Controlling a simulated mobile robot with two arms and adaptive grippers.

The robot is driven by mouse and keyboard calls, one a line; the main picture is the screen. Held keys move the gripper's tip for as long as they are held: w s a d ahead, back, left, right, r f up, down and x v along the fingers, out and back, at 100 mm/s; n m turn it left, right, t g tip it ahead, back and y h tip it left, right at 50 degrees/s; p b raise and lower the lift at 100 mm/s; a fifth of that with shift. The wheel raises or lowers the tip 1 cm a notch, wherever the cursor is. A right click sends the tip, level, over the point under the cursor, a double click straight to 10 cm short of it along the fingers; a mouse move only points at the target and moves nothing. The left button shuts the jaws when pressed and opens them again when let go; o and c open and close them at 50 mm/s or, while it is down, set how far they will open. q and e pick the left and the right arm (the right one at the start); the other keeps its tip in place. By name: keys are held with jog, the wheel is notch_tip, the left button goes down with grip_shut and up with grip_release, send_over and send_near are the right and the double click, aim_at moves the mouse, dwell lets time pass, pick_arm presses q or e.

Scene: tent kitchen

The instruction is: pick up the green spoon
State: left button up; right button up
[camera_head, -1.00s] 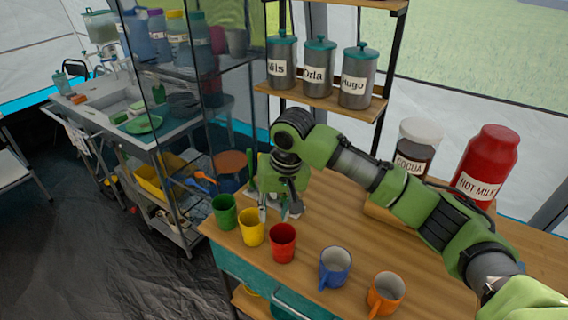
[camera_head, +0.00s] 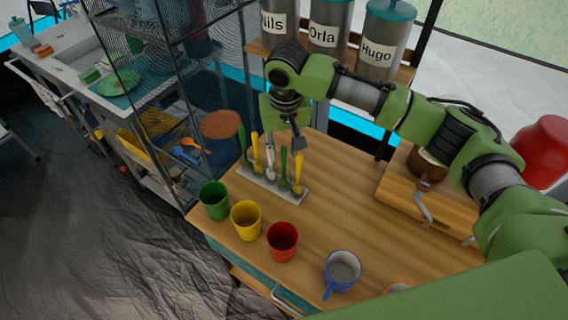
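A pale rack (camera_head: 291,190) stands on the wooden counter behind the cups, holding several upright utensils with coloured handles. Two have green handles: one at the rack's left end (camera_head: 241,142) and one right of the middle (camera_head: 283,166). I cannot tell from their heads which is the green spoon. Yellow-handled (camera_head: 298,168) and pale (camera_head: 268,160) utensils stand among them. My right gripper (camera_head: 297,143) hangs just above and behind the rack, holding nothing that I can see. Its finger opening is unclear. My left gripper is not in view.
Green (camera_head: 214,203), yellow (camera_head: 246,222) and red (camera_head: 283,243) cups and a blue mug (camera_head: 342,271) line the counter's front. A wooden grinder box (camera_head: 420,205) stands right. Labelled canisters (camera_head: 326,30) sit on the shelf behind. The counter's middle is clear.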

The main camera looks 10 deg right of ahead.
aim_at(284, 162)
jog(key=f, duration=0.2)
jog(key=f+p, duration=0.1)
jog(key=shift+w+d+f, duration=0.1)
jog(key=shift+w, duration=0.2)
notch_tip(284, 162, down, 3)
jog(key=shift+w+r+p, duration=0.15)
jog(key=shift+r+p, duration=0.05)
jog(key=shift+p, duration=0.15)
jog(key=shift+f, duration=0.5)
grip_shut()
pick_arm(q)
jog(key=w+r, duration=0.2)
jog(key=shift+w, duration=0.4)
pick_arm(e)
jog(key=shift+w, duration=0.1)
